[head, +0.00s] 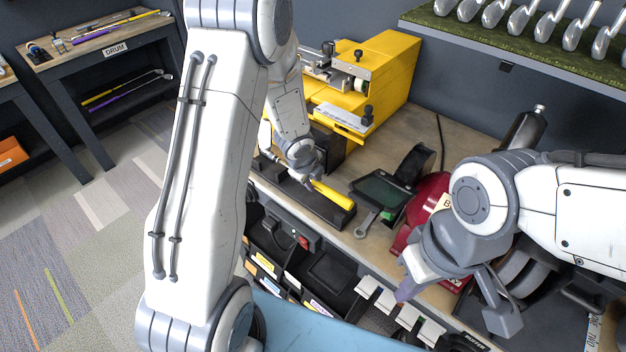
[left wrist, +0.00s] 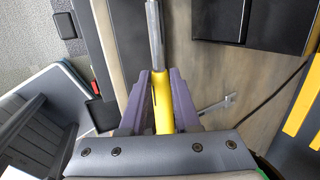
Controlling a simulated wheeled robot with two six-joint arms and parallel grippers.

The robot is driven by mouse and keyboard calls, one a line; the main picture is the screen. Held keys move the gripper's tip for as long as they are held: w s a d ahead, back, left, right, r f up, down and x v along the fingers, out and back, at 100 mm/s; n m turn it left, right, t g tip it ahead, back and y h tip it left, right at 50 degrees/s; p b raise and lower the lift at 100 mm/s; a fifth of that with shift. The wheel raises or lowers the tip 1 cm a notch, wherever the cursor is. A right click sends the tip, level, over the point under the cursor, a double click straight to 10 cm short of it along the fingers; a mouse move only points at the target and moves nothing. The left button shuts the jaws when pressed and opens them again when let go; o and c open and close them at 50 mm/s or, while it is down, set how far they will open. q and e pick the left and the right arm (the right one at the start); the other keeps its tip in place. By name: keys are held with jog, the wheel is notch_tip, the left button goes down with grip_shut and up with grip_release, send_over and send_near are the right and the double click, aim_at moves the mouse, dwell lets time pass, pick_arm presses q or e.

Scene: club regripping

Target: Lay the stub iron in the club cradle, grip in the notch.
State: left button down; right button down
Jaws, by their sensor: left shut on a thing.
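The stub iron has a yellow grip (head: 333,195) and a steel shaft, which shows in the left wrist view (left wrist: 154,35). My left gripper (left wrist: 160,100) is shut on the yellow grip, with a purple finger on each side. In the head view its fingertips are mostly hidden by the wrist. The dark, long club cradle (head: 318,208) lies along the bench's front edge, beside and below the club. I cannot tell whether the club touches it or whether the grip is in the notch. My right gripper (head: 408,288) hangs over the bench front at right; its finger gap is unclear.
A yellow machine (head: 385,70) stands behind the cradle. A dark device with a green screen (head: 380,192), a wrench (head: 367,222) and a red machine (head: 428,200) are to the right. Drawers and bins (head: 290,280) lie below the bench edge. Iron heads (head: 520,18) line an upper shelf.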

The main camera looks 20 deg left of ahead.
pick_arm(q)
jog(key=shift+f+b, duration=0.5)
jog(key=shift+f, duration=0.05)
dwell(0.5)
jog(key=c, duration=0.6)
grip_release()
jog(key=shift+o, duration=0.2)
jog(key=shift+s+r, duration=0.1)
jog(key=s+a+r+n+y+p, duration=0.1)
jog(key=s+r+n+p, duration=0.25)
jog(key=r+n, duration=0.3)
jog(key=s+r+n+p, duration=0.3)
jog(key=s+r+n, duration=0.2)
jog(key=r, duration=0.3)
jog(key=s+d+n+g+b, duration=0.1)
jog(key=s+d+b, duration=0.3)
jog(key=s+d, duration=0.4)
jog(key=s+d+n+g+h+b, duration=0.1)
jog(key=s+d+n+g+b, duration=0.1)
jog(key=s+d+b, duration=0.3)
jog(key=s+d+g, duration=0.1)
jog(key=s+d, duration=0.2)
jog(key=s, duration=0.4)
jog(key=shift+s+d+f+g+h, duration=0.2)
jog(key=shift+s+d+g+h, duration=0.05)
jog(key=shift+s+g+h, duration=0.05)
